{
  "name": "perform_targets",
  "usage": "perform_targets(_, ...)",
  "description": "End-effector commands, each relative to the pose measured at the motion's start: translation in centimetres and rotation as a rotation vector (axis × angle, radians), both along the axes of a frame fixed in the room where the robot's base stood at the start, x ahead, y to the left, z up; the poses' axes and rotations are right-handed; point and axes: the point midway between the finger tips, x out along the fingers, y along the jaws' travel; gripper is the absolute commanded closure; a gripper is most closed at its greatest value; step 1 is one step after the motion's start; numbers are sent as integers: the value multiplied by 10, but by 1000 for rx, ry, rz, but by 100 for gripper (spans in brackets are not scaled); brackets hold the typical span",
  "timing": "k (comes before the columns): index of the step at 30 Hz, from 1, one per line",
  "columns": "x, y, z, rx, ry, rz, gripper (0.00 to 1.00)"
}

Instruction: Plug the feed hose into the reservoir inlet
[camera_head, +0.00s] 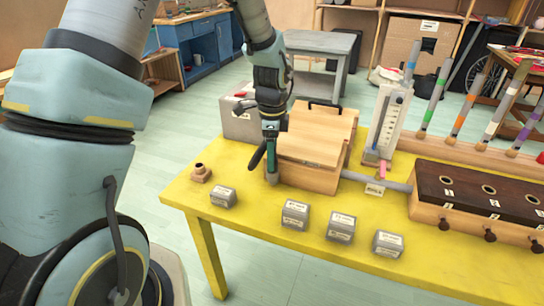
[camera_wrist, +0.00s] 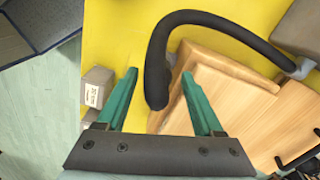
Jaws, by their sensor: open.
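The black feed hose (camera_wrist: 205,18) curves across the top of the wrist view from a grey fitting (camera_wrist: 300,68) on the right. Its thick free end (camera_wrist: 157,90) hangs between my gripper's green fingers. My gripper (camera_wrist: 159,74) is open, with a gap visible on both sides of the hose. In the head view my gripper (camera_head: 271,172) points down at the left side of a wooden box (camera_head: 310,150), with the hose (camera_head: 257,156) just left of it. A clear graduated column (camera_head: 388,120) stands behind the box's right side. I cannot tell which part is the reservoir inlet.
A brown fitting (camera_head: 201,173) stands near the left edge of the yellow table (camera_head: 265,215). Several grey labelled blocks (camera_head: 296,213) line the front. A dark-topped wooden box (camera_head: 480,195) and coloured-band tubes (camera_head: 461,118) stand right. A grey metal box (camera_head: 237,122) is behind my gripper.

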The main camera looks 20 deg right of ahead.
Motion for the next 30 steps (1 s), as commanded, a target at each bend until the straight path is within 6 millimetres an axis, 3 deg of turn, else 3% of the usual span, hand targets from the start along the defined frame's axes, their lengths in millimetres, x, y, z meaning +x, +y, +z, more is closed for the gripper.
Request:
perform_targets(15,1,0,89,-3,-3,1,31)
perform_targets(21,0,0,101,0,-1,0,31)
perform_targets(30,0,0,102,0,0,0,31)
